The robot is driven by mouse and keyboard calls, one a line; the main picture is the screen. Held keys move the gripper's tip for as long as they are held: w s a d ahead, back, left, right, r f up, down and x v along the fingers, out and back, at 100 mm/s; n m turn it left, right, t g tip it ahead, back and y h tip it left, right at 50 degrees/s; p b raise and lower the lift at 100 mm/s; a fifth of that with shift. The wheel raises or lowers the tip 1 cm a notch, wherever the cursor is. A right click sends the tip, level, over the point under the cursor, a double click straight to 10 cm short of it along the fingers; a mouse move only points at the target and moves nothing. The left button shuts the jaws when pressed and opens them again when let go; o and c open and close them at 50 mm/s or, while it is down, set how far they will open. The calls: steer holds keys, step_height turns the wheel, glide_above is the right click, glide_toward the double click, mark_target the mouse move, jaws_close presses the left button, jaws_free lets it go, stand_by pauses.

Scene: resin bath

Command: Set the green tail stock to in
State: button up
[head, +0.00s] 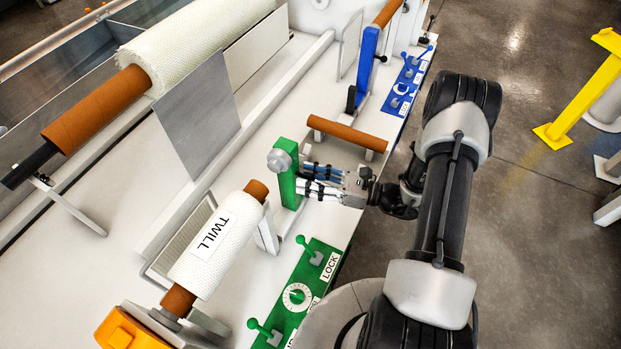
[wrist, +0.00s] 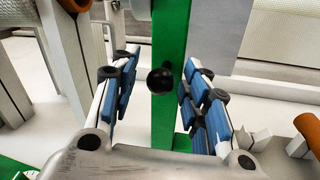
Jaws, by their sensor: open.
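The green tail stock (head: 287,172) is an upright green post with a round grey knob at its top, in the middle of the head view. It stands just beyond the end of the roll labelled TWILL (head: 214,240), apart from the roll's brown core. My gripper (head: 307,180) reaches toward the post from the right and is open. In the wrist view the green post (wrist: 171,60) rises behind the open fingers (wrist: 160,100). A black ball knob (wrist: 160,80) shows in front of the post, between the fingers. I cannot tell whether any finger touches it.
A green panel (head: 325,256) with levers, a dial and a LOCK label lies at the front edge. A loose brown core (head: 347,134) rests behind my gripper. A blue post (head: 367,60) and blue panel (head: 406,84) stand farther back. A grey plate (head: 197,115) stands left.

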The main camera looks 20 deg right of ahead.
steer(key=shift+c, duration=0.4)
jaws_close()
stand_by(0.4)
